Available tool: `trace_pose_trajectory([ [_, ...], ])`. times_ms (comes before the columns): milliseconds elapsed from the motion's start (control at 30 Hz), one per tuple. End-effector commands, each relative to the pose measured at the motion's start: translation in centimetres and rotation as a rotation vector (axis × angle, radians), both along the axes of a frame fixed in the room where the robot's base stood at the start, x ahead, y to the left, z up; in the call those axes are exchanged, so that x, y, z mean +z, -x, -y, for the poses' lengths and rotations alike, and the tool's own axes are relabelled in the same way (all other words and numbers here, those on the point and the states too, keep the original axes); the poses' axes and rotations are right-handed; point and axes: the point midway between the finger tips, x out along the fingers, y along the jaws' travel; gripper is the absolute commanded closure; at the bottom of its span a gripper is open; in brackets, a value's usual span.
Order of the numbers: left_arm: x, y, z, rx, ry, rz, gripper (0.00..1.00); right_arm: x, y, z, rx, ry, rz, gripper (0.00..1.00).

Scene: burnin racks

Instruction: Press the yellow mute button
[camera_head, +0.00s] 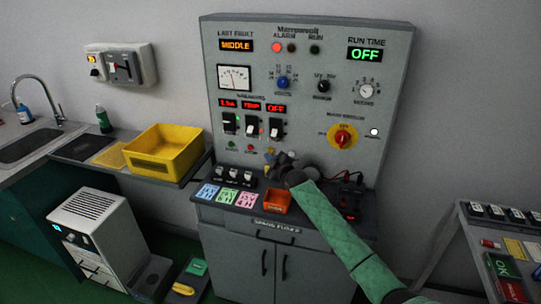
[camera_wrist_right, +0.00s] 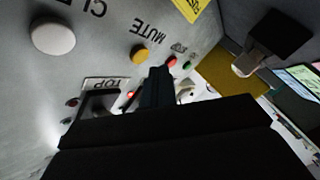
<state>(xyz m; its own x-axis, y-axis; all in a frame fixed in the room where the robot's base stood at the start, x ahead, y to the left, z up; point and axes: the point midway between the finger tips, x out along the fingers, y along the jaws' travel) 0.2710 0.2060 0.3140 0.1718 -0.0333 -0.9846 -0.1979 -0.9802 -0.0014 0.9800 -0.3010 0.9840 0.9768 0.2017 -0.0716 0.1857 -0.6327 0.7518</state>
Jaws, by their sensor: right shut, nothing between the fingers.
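The yellow mute button (camera_wrist_right: 139,53) is a small round knob on the grey panel, beside the printed word MUTE in the right wrist view. In the head view a small yellow spot (camera_head: 268,151) shows just by my right gripper (camera_head: 274,162), low on the panel front. My right gripper is shut and empty. Its dark fingertips (camera_wrist_right: 157,78) show close to the panel, beside and below the yellow button in the wrist view. I see no clear contact with the button. My left gripper is not in view.
A larger white button (camera_wrist_right: 52,37) and small red (camera_wrist_right: 171,62) and green (camera_wrist_right: 187,65) buttons are near the yellow one. Below the panel, the console ledge holds an orange tray (camera_head: 277,201), coloured cards (camera_head: 228,197) and black switches (camera_head: 234,174). A yellow bin (camera_head: 165,151) stands left.

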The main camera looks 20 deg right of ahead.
Motion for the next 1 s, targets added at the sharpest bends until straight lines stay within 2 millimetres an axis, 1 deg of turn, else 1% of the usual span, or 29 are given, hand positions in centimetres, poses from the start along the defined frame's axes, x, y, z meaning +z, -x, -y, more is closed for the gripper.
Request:
trace_pose_trajectory([
  [100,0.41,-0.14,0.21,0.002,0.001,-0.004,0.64,-0.09,-0.39,0.28,0.000,0.001,0.000,1.00],
  [300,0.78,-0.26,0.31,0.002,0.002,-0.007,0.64,0.03,-0.57,0.40,0.000,0.001,0.000,1.00],
  [1000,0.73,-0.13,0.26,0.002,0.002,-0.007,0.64,0.01,-0.54,0.38,0.000,0.001,0.000,1.00],
])
